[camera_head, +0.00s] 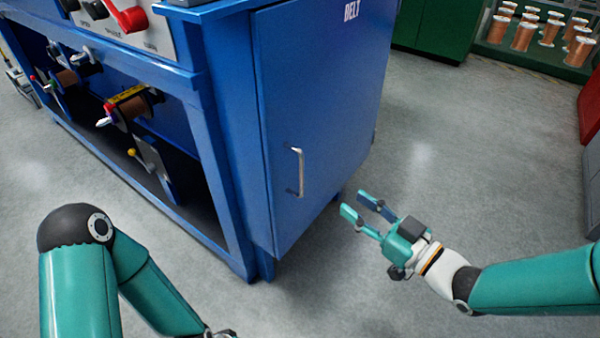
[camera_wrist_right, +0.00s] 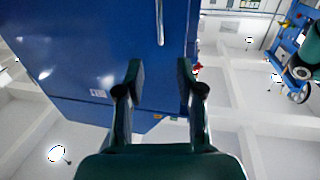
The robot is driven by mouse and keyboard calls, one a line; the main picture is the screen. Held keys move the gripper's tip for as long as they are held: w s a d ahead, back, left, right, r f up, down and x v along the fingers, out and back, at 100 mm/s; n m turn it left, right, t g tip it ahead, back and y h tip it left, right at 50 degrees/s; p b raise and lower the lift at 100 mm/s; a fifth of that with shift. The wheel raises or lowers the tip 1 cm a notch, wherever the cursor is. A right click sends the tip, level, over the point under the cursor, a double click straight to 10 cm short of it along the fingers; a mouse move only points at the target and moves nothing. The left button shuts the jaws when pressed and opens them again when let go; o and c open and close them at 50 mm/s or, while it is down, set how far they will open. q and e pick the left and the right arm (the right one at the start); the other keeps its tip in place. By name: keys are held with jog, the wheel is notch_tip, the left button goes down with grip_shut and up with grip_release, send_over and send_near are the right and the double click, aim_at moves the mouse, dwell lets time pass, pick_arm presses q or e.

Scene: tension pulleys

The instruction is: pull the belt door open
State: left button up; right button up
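The belt door (camera_head: 310,110) is a blue panel on the end of the blue machine, with white "BELT" lettering near its top; it looks shut. Its silver bar handle (camera_head: 297,171) stands upright on the lower part of the door. My right gripper (camera_head: 361,211) is open and empty, to the right of the handle and apart from it. In the right wrist view the handle (camera_wrist_right: 160,22) shows at the top, beyond and between the open fingers (camera_wrist_right: 160,75), against the blue door (camera_wrist_right: 90,50). My left arm is at the lower left; its gripper fingers are not visible.
The blue machine frame (camera_head: 215,150) with spools and levers fills the left. A red lever (camera_head: 128,17) sits on its top panel. A rack of copper spools (camera_head: 540,35) and a green cabinet (camera_head: 432,28) stand at the back. The grey floor right of the door is clear.

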jog(key=b, duration=0.2)
send_over(301, 192)
jog(key=shift+w, duration=0.4)
grip_shut()
